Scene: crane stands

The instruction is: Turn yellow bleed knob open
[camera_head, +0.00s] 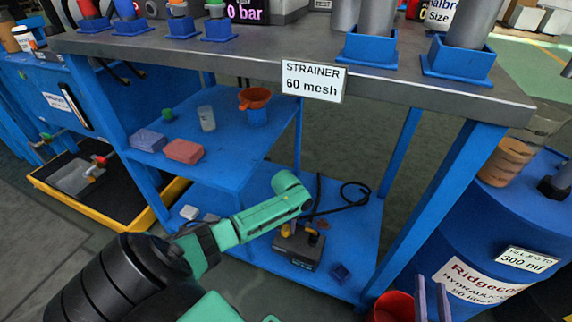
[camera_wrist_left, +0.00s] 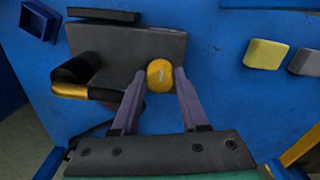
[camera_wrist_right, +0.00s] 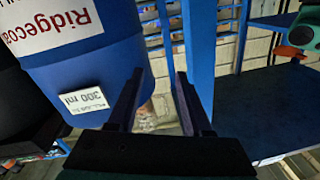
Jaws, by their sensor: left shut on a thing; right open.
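The yellow bleed knob (camera_wrist_left: 159,75) is on a dark grey block (camera_wrist_left: 118,52), seen in the left wrist view. The block (camera_head: 297,250) also shows on the low blue shelf in the head view. My left gripper (camera_wrist_left: 160,78) has one finger on each side of the knob and is shut on it. In the head view my green left arm reaches down over the block, and its fingers cannot be made out there. My right gripper (camera_wrist_right: 158,76) is open and empty; its fingers (camera_head: 432,298) show at the bottom right of the head view, before the blue drum.
A black elbow handle with a yellow band (camera_wrist_left: 72,88) sticks out beside the block. Blue table legs (camera_head: 448,190) and the blue drum (camera_head: 460,240) stand to the right. A red bucket (camera_head: 393,307) is at the bottom.

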